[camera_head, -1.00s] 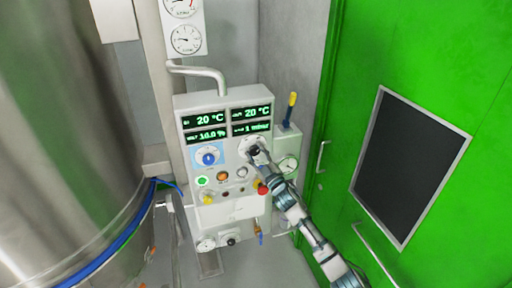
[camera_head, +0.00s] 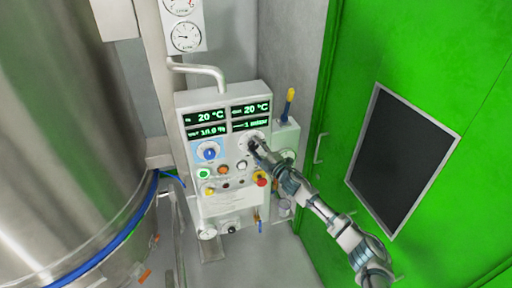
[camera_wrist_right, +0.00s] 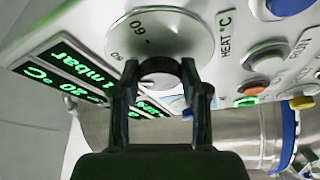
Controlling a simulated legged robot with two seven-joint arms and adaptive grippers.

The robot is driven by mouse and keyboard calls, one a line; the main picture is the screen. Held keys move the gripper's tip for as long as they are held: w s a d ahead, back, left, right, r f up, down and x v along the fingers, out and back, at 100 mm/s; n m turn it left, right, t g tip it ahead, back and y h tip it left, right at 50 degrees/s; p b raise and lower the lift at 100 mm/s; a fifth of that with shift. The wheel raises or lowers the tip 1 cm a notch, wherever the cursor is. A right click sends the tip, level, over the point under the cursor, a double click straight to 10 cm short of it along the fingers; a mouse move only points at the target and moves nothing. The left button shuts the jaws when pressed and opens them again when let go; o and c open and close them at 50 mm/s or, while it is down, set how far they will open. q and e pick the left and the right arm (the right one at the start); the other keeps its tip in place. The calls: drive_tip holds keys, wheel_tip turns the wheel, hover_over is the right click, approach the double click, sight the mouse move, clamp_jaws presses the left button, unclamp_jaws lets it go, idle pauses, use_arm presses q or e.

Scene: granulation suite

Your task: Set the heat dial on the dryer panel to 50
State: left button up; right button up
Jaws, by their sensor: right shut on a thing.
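The dryer panel (camera_head: 222,182) is a pale box with green displays in the head view. Its right-hand dial has a round white face (camera_head: 242,143), largely covered by my right gripper (camera_head: 255,148). In the right wrist view, this gripper (camera_wrist_right: 160,74) is shut on the dark dial knob (camera_wrist_right: 158,66), one finger on each side. The silvery dial face (camera_wrist_right: 160,34) shows "60" and another number, blurred, perhaps 50 or 80. A "HEAT °C" label (camera_wrist_right: 228,35) is beside it. The knob's pointer is hidden. My left gripper is not in view.
A blue-knobbed dial (camera_head: 209,152) is left of the gripped one. Several buttons, including a green one (camera_head: 203,174) and a red one (camera_head: 262,179), lie below. A steel vessel (camera_head: 70,140) is at left, a green door (camera_head: 345,115) at right.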

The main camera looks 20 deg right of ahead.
drive_tip(key=shift+a+f, duration=0.1)
drive_tip(key=shift+f, duration=0.15)
drive_tip(key=o, duration=1.1)
drive_tip(key=shift+o, duration=0.2)
drive_tip(key=shift+r, duration=0.1)
drive_tip(key=v, duration=1.2)
drive_tip(key=shift+w, duration=0.1)
